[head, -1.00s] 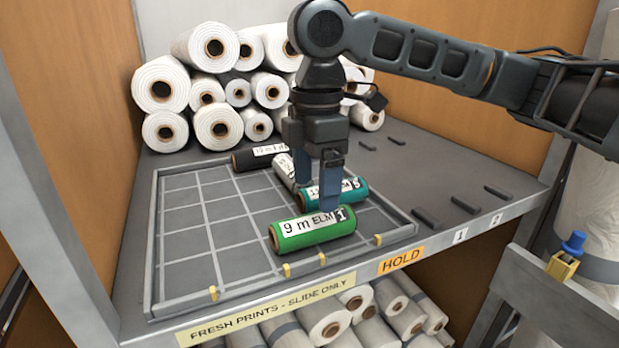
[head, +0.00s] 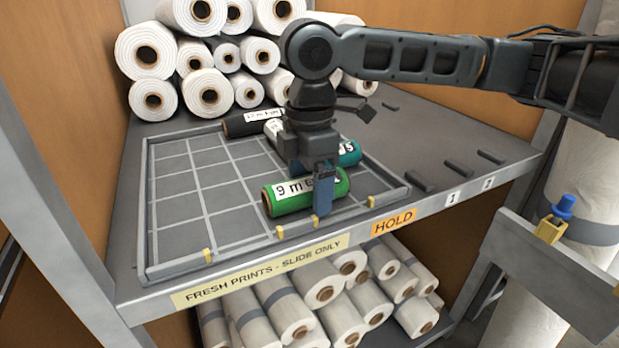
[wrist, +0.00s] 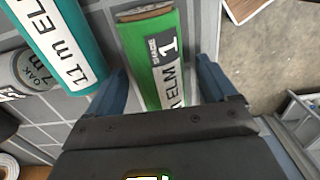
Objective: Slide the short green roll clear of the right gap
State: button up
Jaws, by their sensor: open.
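The short green roll (head: 279,198), labelled 9 m ELM 1, lies on the gridded tray near its front rim, just behind the right gap (head: 345,212) between two yellow clips. It also shows in the wrist view (wrist: 151,50). My gripper (head: 314,192) is open and straddles the roll, one finger on its front side, the other hidden behind it. In the wrist view the green roll lies between my two fingers (wrist: 162,70), with grey tray visible beside them. I cannot tell whether either finger touches it.
A teal roll (head: 349,153), a grey-white roll (head: 272,127) and a black roll (head: 236,127) lie close behind the green one. The tray's left half (head: 180,205) is clear. White rolls (head: 151,53) are stacked at the back. A HOLD label (head: 394,221) marks the shelf front.

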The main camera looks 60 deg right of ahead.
aim_at(282, 198)
jog(key=shift+c, duration=0.4)
jog(key=c, duration=1.1)
jog(key=shift+w+a+r, duration=0.1)
jog(key=shift+w+a, duration=0.65)
jog(key=shift+a, duration=0.35)
jog(key=shift+w+a+f, duration=0.1)
jog(key=shift+w+a, duration=0.65)
jog(key=shift+a, duration=0.35)
jog(key=shift+w+a+r, duration=0.1)
jog(key=shift+w+a, duration=0.65)
jog(key=shift+a, duration=0.35)
jog(key=o, duration=1.2)
jog(key=shift+c, duration=0.2)
